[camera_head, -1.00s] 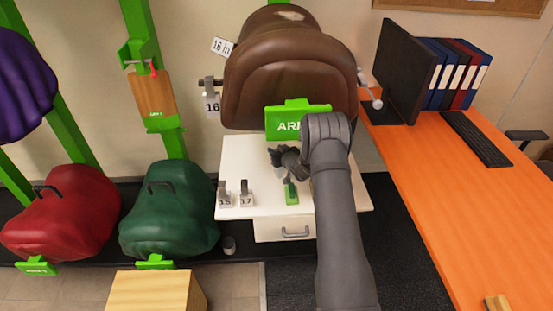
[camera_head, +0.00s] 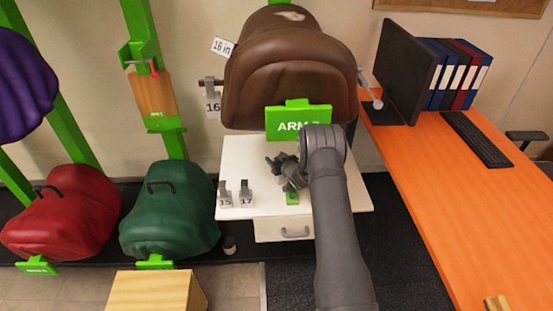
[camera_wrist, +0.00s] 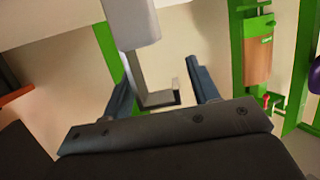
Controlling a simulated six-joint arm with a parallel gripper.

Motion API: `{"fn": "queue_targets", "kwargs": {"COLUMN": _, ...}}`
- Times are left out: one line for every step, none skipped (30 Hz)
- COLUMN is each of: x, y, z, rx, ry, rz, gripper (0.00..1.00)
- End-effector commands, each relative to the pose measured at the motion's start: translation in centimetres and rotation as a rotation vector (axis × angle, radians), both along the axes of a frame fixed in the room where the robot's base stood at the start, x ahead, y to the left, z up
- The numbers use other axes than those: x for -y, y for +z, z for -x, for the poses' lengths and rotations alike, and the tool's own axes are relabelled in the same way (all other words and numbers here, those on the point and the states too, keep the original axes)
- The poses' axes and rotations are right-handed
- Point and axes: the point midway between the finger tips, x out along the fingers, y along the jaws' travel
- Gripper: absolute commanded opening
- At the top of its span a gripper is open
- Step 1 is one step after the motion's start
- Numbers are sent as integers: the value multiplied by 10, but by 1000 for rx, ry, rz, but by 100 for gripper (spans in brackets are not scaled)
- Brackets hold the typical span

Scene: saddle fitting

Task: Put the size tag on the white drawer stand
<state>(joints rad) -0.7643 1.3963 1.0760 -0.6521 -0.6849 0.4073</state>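The white drawer stand (camera_head: 330,195) stands below the brown saddle. In the wrist view my two fingers (camera_wrist: 165,92) are spread apart. A pale grey-white block (camera_wrist: 130,22) with a thin hooked strip (camera_wrist: 158,98) shows between them; no number is readable, and I cannot tell if they touch.
The brown saddle (camera_head: 290,70) and its green sign (camera_head: 298,122) overhang the stand's back. The orange desk (camera_head: 465,200) with a monitor (camera_head: 400,70) is to the right. A green saddle (camera_head: 170,215) is to the left. The stand's front right top is clear.

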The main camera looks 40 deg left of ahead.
Motion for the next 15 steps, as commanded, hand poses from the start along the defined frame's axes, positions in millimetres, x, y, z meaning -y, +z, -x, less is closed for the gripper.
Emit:
{"fn": "queue_targets", "kwargs": {"x": 0, "y": 0, "z": 0, "rx": 0, "ry": 0, "rz": 0, "gripper": 55}}
{"fn": "queue_targets", "kwargs": {"x": 0, "y": 0, "z": 0, "rx": 0, "ry": 0, "rz": 0, "gripper": 55}}
{"fn": "queue_targets", "kwargs": {"x": 0, "y": 0, "z": 0, "rx": 0, "ry": 0, "rz": 0, "gripper": 55}}
{"fn": "queue_targets", "kwargs": {"x": 0, "y": 0, "z": 0, "rx": 0, "ry": 0, "rz": 0, "gripper": 55}}
{"fn": "queue_targets", "kwargs": {"x": 0, "y": 0, "z": 0, "rx": 0, "ry": 0, "rz": 0, "gripper": 55}}
{"fn": "queue_targets", "kwargs": {"x": 0, "y": 1, "z": 0, "rx": 0, "ry": 0, "rz": 0, "gripper": 55}}
{"fn": "queue_targets", "kwargs": {"x": 0, "y": 1, "z": 0, "rx": 0, "ry": 0, "rz": 0, "gripper": 55}}
{"fn": "queue_targets", "kwargs": {"x": 0, "y": 3, "z": 0, "rx": 0, "ry": 0, "rz": 0, "gripper": 55}}
{"fn": "queue_targets", "kwargs": {"x": 1, "y": 4, "z": 0, "rx": 0, "ry": 0, "rz": 1, "gripper": 55}}
{"fn": "queue_targets", "kwargs": {"x": 4, "y": 4, "z": 1, "rx": -2, "ry": 0, "rz": 1, "gripper": 55}}
{"fn": "queue_targets", "kwargs": {"x": 6, "y": 5, "z": 2, "rx": -1, "ry": 0, "rz": 1, "gripper": 55}}
{"fn": "queue_targets", "kwargs": {"x": 10, "y": 7, "z": 4, "rx": -1, "ry": 0, "rz": 1, "gripper": 55}}
{"fn": "queue_targets", "kwargs": {"x": 14, "y": 8, "z": 5, "rx": -1, "ry": -1, "rz": 1, "gripper": 55}}
{"fn": "queue_targets", "kwargs": {"x": 18, "y": 10, "z": 6, "rx": -2, "ry": -2, "rz": 0, "gripper": 55}}
{"fn": "queue_targets", "kwargs": {"x": 24, "y": 11, "z": 9, "rx": -2, "ry": -2, "rz": 0, "gripper": 55}}
